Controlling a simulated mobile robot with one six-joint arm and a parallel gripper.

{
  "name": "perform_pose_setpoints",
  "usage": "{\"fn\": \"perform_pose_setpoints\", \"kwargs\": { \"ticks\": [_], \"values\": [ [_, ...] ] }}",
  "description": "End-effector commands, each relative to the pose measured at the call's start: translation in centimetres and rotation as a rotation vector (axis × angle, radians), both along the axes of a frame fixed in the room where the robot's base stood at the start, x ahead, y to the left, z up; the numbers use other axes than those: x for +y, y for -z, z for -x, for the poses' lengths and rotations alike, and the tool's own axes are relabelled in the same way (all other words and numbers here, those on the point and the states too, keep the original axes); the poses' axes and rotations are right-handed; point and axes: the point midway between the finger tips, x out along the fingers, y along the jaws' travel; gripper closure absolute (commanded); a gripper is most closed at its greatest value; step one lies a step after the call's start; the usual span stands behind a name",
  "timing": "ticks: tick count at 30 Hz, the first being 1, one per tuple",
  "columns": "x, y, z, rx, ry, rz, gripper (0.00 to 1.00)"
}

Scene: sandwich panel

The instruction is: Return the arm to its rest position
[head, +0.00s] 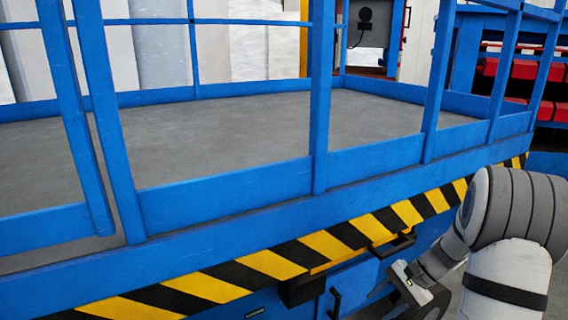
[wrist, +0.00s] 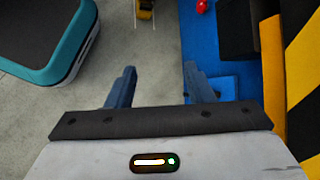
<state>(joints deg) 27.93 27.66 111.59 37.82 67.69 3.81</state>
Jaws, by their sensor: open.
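My arm (head: 515,215) is folded at the lower right of the head view, in front of the striped side of the blue platform. My gripper (wrist: 160,82) shows in the wrist view with its two dark blue fingers spread apart. It is open, with nothing between the fingers and grey floor behind them. In the head view the arm's end hangs low, close to the platform's side, and its fingertips are hard to make out.
The blue railed platform (head: 240,222) fills most of the head view, with a yellow and black striped edge (head: 270,264). Red bins (head: 524,70) sit at the far right. In the wrist view a teal-edged dark object (wrist: 75,55) lies left of the fingers; grey floor between is clear.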

Motion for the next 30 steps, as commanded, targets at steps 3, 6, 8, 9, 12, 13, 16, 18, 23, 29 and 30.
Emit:
{"fn": "perform_pose_setpoints", "kwargs": {
  "ticks": [3,6,8,9,12,13,16,18,23,29,30],
  "values": [
    [2.9,-6.8,2.4,-0.06,-0.137,0.114,0.53],
    [4.7,-10.9,4.7,-0.111,-0.249,0.21,0.53],
    [5.7,-13.2,6.1,-0.145,-0.312,0.266,0.53],
    [6.3,-14.7,7.1,-0.168,-0.356,0.303,0.53],
    [7.6,-18.2,9.6,-0.231,-0.461,0.395,0.53],
    [7.9,-19.2,10.3,-0.253,-0.493,0.423,0.53],
    [8.8,-22.4,12.8,-0.325,-0.595,0.511,0.53],
    [9.3,-24.2,14.4,-0.374,-0.662,0.571,0.53],
    [9.8,-27.2,17.2,-0.473,-0.782,0.68,0.53],
    [9.6,-28.4,18.7,-0.534,-0.85,0.745,0.53],
    [9.6,-28.4,18.8,-0.538,-0.854,0.748,0.53]
  ]
}}
